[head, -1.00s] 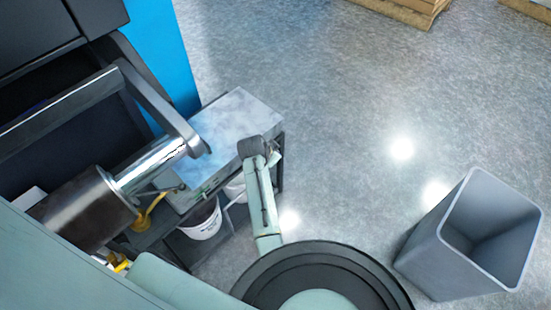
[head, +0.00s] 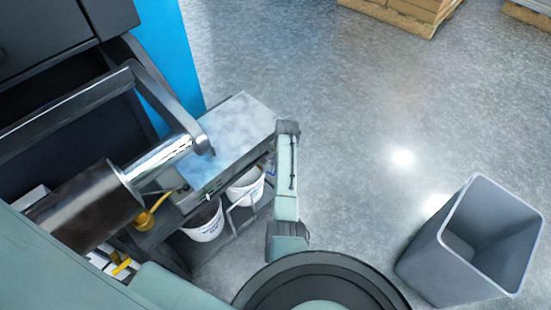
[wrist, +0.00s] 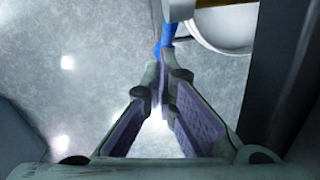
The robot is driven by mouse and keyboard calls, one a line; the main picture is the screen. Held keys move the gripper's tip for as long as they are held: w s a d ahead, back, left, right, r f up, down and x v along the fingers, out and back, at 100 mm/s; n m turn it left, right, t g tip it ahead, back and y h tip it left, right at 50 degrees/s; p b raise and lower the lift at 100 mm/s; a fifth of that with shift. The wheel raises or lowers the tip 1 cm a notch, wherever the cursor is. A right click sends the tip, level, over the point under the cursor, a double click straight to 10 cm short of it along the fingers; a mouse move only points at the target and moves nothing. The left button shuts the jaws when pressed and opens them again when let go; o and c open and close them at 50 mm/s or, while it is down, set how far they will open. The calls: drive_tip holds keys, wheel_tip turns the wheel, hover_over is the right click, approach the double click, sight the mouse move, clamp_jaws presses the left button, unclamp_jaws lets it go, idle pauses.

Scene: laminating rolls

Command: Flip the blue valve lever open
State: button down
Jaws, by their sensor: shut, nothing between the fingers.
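The blue valve lever (wrist: 167,32) shows at the top middle of the wrist view as a narrow blue piece beside a white bucket. My gripper (wrist: 163,68) is shut and empty, its fingertips just below the lever in that picture. The fingertips overlap the lever's lower end; I cannot tell whether they touch it. In the head view a small blue spot shows beside my arm at the cart's right end, too small to make out. My gripper is hidden there behind my arm.
A metal-topped cart (head: 235,125) stands by the machine, with white buckets (head: 205,222) on its lower shelf. A steel roller (head: 160,158) juts out above the cart. A grey bin (head: 470,240) stands at the right. The floor between is clear.

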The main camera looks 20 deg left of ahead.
drive_tip(key=shift+s+f, duration=0.2)
drive_tip(key=shift+f, duration=0.2)
drive_tip(key=shift+r, duration=0.1)
idle(0.4)
drive_tip(key=w+d+r, duration=0.4)
drive_tip(key=w+r, duration=0.1)
drive_tip(key=r, duration=0.6)
drive_tip(key=shift+w, duration=0.15)
drive_tip(key=shift+r, duration=0.1)
